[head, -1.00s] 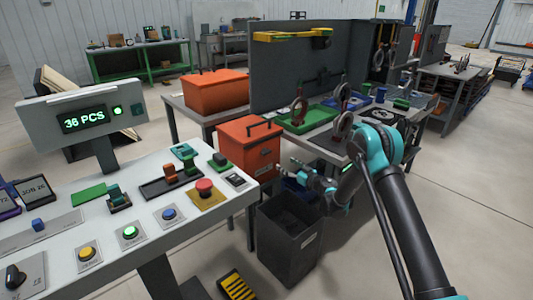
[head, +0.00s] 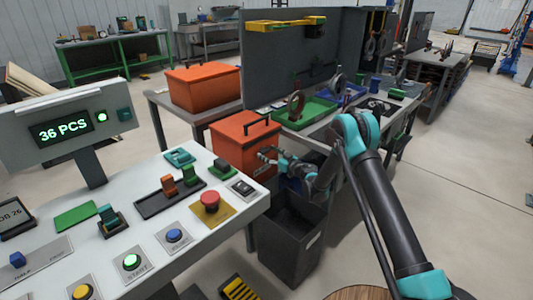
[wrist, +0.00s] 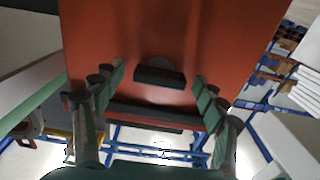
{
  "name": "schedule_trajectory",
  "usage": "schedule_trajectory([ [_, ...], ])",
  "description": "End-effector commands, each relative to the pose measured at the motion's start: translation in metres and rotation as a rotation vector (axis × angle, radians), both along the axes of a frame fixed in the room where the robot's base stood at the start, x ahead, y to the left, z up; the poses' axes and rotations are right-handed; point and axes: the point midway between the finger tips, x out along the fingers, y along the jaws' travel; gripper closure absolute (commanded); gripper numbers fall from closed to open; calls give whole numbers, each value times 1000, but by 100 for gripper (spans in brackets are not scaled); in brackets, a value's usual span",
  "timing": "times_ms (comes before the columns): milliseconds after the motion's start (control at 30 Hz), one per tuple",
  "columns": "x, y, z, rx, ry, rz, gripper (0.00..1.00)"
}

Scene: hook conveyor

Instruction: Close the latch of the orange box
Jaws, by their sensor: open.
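The orange box (head: 236,152) stands at the near end of the workbench, with a black handle on its lid. My gripper (head: 268,154) is at the box's right-hand face in the head view, where it hides part of that face. In the wrist view the orange face of the box (wrist: 145,35) fills the upper middle. A dark latch-like piece (wrist: 160,76) is on this face, between the two open fingers of my gripper (wrist: 158,82). A longer dark bar (wrist: 145,116) crosses below it. I cannot tell whether the fingers touch the box.
A second orange box (head: 203,90) stands on a table behind. A dark bin (head: 290,240) is below my gripper. A control console (head: 150,220) with buttons is at the left. The bench holds a green tray (head: 305,118) and a tall grey panel (head: 290,65).

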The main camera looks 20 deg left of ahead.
Motion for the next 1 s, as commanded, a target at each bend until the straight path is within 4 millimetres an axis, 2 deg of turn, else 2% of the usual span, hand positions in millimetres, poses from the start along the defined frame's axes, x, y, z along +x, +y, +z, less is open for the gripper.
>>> schedule_trajectory([
  [67,0,0,0,0,0,0,31],
  [433,0,0,0,0,0,0,77],
  [767,0,0,0,-18,-43,1,77],
  [1000,0,0,0,-73,-177,1,78],
])
